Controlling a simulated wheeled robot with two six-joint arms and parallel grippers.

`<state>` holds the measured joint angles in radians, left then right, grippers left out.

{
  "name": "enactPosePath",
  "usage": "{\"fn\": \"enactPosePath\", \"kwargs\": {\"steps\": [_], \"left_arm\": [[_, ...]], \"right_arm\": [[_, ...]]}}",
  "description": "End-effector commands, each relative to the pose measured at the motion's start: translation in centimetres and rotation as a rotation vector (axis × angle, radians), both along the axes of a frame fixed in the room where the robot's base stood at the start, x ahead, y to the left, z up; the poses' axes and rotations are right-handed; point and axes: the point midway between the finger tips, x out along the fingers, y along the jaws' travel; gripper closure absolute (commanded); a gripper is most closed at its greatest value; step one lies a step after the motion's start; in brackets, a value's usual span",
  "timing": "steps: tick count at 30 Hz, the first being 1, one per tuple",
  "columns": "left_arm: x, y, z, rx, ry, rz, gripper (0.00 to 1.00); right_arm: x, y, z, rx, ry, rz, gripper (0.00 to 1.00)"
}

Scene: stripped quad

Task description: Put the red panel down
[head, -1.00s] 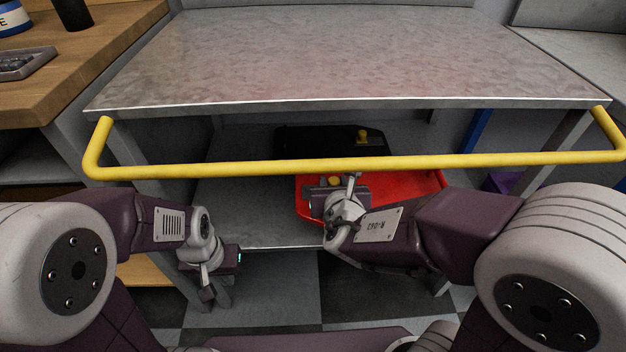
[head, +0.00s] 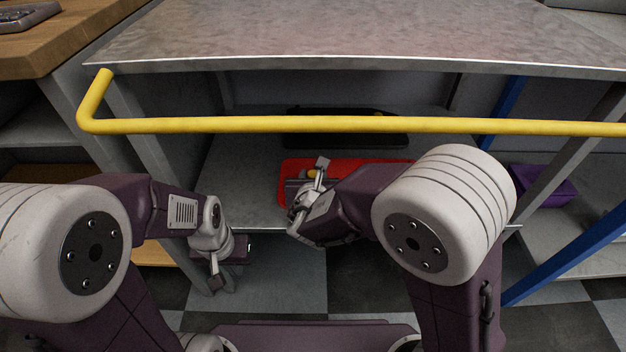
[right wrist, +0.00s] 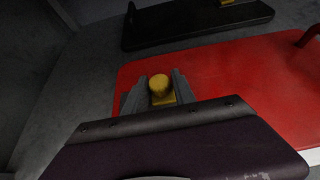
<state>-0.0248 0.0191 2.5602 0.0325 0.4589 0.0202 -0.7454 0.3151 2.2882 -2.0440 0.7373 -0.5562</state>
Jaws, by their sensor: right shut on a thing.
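The red panel (head: 290,168) is a flat red plate inside the bay under the metal tabletop, above or on the lower shelf. I cannot tell whether it touches the shelf. My right gripper (head: 312,178) is over its left part, and my right arm hides much of its front. In the right wrist view the red panel (right wrist: 235,70) lies wide below the jaws, and the right gripper (right wrist: 161,92) is shut on its yellow knob (right wrist: 160,86). My left gripper (head: 217,275) hangs left of the shelf front, apart from the panel; its jaw opening is unclear.
A black panel (head: 345,128) lies behind the red one, with a yellow knob. The lower shelf (head: 240,170) is bare at left. A yellow rail (head: 300,125) crosses in front of the bay. A purple bin (head: 545,188) stands at right, beside a blue post (head: 570,250).

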Motion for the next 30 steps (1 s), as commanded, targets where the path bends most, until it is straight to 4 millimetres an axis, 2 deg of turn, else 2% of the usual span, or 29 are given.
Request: {"fn": "enactPosePath", "kwargs": {"steps": [3,4,6,17,20,30], "left_arm": [[0.0,0.0,-0.1,0.000,-0.001,0.000,1.00],[0.0,0.0,0.0,0.000,0.000,0.000,1.00],[0.0,0.0,0.0,0.000,-0.001,0.000,1.00],[0.0,0.0,0.5,0.000,0.000,0.000,1.00],[0.0,0.0,1.4,0.000,0.000,0.000,1.00],[0.0,0.0,5.5,0.000,0.000,0.000,1.00]], "right_arm": [[0.0,0.0,0.0,-0.001,-0.002,0.000,1.00],[0.0,0.0,0.0,0.000,0.000,0.000,0.60],[0.0,0.0,0.0,0.000,0.000,0.000,0.47],[-0.4,0.1,0.5,0.000,0.000,0.001,0.47],[-1.7,0.1,1.5,0.000,0.000,0.004,0.47],[-8.8,0.2,5.4,-0.001,0.000,0.006,0.47]]}}
